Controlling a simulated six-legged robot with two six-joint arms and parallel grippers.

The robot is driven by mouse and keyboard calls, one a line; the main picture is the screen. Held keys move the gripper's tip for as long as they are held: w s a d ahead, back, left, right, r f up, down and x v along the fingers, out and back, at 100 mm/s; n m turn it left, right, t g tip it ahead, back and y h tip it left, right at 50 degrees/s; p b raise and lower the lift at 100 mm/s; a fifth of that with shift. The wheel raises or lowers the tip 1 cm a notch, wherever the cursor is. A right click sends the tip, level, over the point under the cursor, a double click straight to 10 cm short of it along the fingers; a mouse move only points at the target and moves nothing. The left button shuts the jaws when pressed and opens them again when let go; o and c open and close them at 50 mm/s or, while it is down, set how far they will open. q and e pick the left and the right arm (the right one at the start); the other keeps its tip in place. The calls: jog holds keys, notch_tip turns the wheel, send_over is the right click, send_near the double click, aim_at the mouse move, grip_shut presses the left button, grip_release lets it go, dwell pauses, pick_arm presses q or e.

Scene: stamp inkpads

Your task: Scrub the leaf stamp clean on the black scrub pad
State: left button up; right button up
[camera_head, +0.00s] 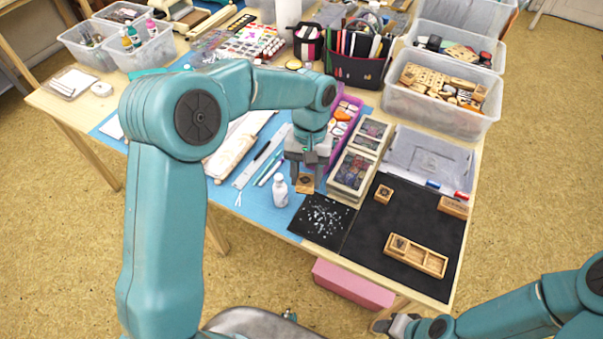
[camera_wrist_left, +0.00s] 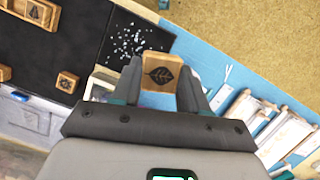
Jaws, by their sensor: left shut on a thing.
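The leaf stamp is a small wooden block (camera_head: 306,184) with a dark leaf on its top, which shows clearly in the left wrist view (camera_wrist_left: 160,77). My left gripper (camera_head: 305,174) is shut on it, one finger on each side. The black scrub pad (camera_head: 322,222), flecked with white specks, lies at the table's front edge and also shows in the left wrist view (camera_wrist_left: 133,36). The stamp appears just beyond the pad's far edge; its height and underside are hidden. My right gripper (camera_head: 393,325) is low, off the table front; its jaws are unclear.
A white bottle (camera_head: 279,190) stands left of the pad. Stacked clear-lidded cases (camera_head: 352,172) stand close to the right of the stamp. A black mat (camera_head: 377,222) holds a wooden tray (camera_head: 432,262) and small blocks (camera_head: 385,193). A pink box (camera_head: 352,285) is below the table edge.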

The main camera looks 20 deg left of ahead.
pick_arm(q)
jog(key=shift+w+d+f+n, duration=0.1)
jog(key=shift+f+n, duration=0.1)
jog(key=shift+n, duration=0.6)
jog(key=shift+w+d+f+n+h, duration=0.15)
jog(key=shift+d+n+h, duration=0.15)
jog(key=shift+n, duration=0.3)
jog(key=d+f+n+t+b, duration=0.1)
jog(key=f+n+b, duration=0.1)
jog(key=f+n, duration=0.1)
jog(key=d+f+n+t+h+b, duration=0.1)
jog(key=f+n+b, duration=0.2)
jog(key=f+n, duration=0.1)
jog(key=w+d+f+n+b, duration=0.1)
jog(key=f+n+b, duration=0.1)
jog(key=f+n, duration=0.2)
jog(key=shift+d+n+t+h, duration=0.25)
jog(key=shift+n+t+h, duration=0.15)
jog(key=shift+n, duration=0.1)
jog(key=shift+r, duration=0.1)
